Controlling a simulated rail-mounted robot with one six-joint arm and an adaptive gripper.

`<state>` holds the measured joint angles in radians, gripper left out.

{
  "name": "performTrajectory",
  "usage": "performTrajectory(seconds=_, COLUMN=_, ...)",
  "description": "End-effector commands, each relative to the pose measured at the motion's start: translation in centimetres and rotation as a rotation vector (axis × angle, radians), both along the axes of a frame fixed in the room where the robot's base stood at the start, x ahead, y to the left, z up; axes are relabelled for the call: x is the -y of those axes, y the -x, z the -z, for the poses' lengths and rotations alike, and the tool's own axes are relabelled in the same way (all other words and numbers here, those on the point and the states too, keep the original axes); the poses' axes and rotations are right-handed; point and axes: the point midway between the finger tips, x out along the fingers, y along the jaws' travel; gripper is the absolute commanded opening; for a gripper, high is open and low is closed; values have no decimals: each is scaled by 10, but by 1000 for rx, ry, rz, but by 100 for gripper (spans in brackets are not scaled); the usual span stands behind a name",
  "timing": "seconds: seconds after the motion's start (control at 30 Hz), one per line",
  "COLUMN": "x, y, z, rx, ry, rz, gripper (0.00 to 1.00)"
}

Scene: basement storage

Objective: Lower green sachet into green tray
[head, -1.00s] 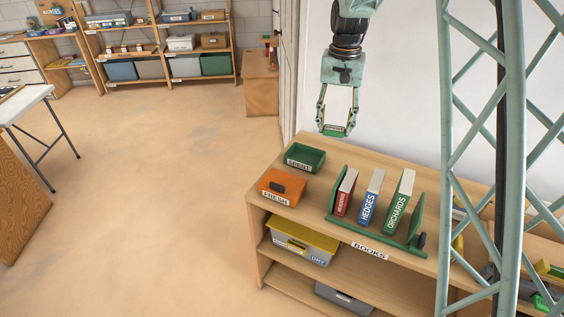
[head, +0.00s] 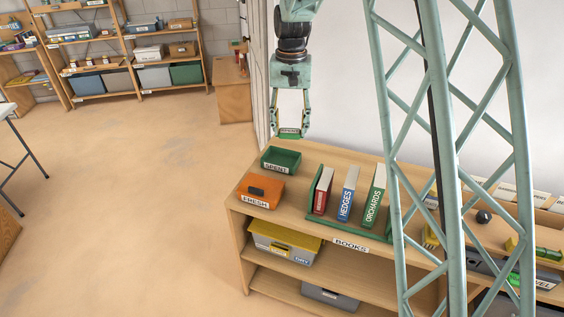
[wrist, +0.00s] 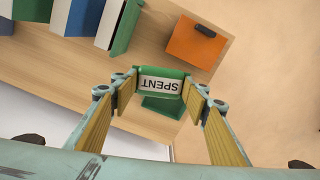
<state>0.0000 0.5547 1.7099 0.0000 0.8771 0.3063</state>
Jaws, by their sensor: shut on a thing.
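The green sachet (head: 290,132) has a white label and is held between the fingertips of my gripper (head: 289,129). In the wrist view the sachet (wrist: 162,84) spans the gap between the fingers, and its label reads SPENT upside down. The green tray (head: 281,160), also labelled SPENT, stands on the wooden shelf top. In the head view the sachet is above and slightly right of the tray, apart from it. In the wrist view the tray (wrist: 163,106) shows just below the sachet, which partly hides it.
Upright books (head: 348,193) stand in a green rack to the right. The wooden shelf unit (head: 232,206) ends at the left. My lattice column hides part of the shelf's right side.

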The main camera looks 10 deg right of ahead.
Motion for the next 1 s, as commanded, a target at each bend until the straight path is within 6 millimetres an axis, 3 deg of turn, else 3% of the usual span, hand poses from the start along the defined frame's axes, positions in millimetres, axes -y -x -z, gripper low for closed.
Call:
performTrajectory(seconds=0.37, x=0, y=-20, z=1, rx=-1, ry=0, rz=143, gripper=32)
performTrajectory(seconds=1.0, x=0, y=-84, z=17, rx=-1, ry=1, rz=642, gripper=32)
